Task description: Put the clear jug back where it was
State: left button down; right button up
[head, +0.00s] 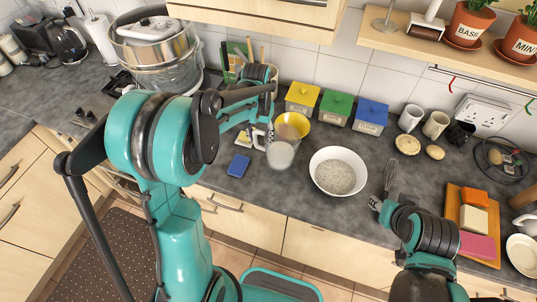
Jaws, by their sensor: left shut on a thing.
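The clear jug (281,155) is on or just above the grey counter, in front of a yellow bowl (293,123); I cannot tell if its base touches. It holds something pale, and its handle side faces left. My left gripper (256,134) is shut on the jug at that handle side; its fingers are small and partly hidden by my own arm. My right gripper (376,204) is low at the counter's front edge, beside a whisk (390,175); its fingers are too small to read.
A white bowl of grainy food (337,172) is right of the jug. A blue sponge (238,166) lies front left. Yellow (302,98), green (336,109) and blue (370,116) boxes line the wall. A wooden board (485,256) with coloured blocks is at right.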

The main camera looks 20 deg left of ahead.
aim_at(260, 147)
pick_arm(q)
jog(key=shift+f, duration=0.9)
jog(key=shift+a+f, duration=0.2)
jog(key=shift+f, duration=0.4)
notch_tip(260, 147, down, 3)
jog(key=shift+d+f+b, duration=0.1)
jog(key=shift+b, duration=0.35)
jog(key=shift+f, duration=0.1)
jog(key=c, duration=0.7)
grip_release()
